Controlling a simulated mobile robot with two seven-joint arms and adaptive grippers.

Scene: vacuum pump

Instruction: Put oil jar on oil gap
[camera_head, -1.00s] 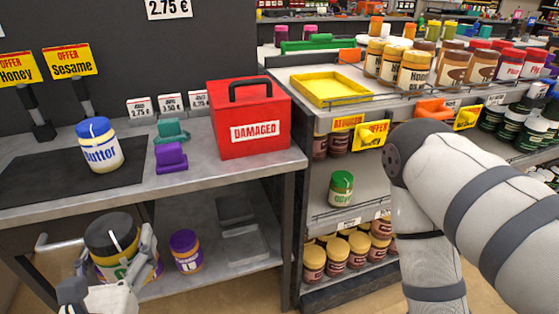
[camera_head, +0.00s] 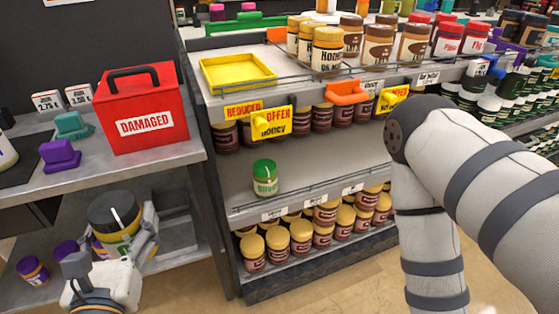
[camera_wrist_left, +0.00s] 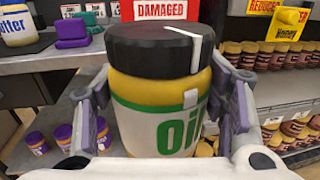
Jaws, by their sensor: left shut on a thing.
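The oil jar (camera_wrist_left: 160,90) has a black lid, a yellow body and a white label with green "Oil" lettering. My left gripper (camera_head: 120,235) is shut around it and holds it upright in front of the lower part of the grey table; the jar also shows in the head view (camera_head: 114,212). The oil gap is not clearly marked in view. A green-lidded jar (camera_head: 265,180) stands alone on the middle shelf, with free shelf around it. My right arm crosses the right side of the head view, and its gripper is not visible.
A red "DAMAGED" box (camera_head: 145,115) stands on the grey table (camera_head: 130,172). The shelf unit holds a yellow tray (camera_head: 238,72) and honey jars (camera_head: 326,50) on top. Several yellow-lidded jars (camera_head: 302,236) fill the bottom shelf. Dark green jars (camera_head: 505,108) stand in rows at the right.

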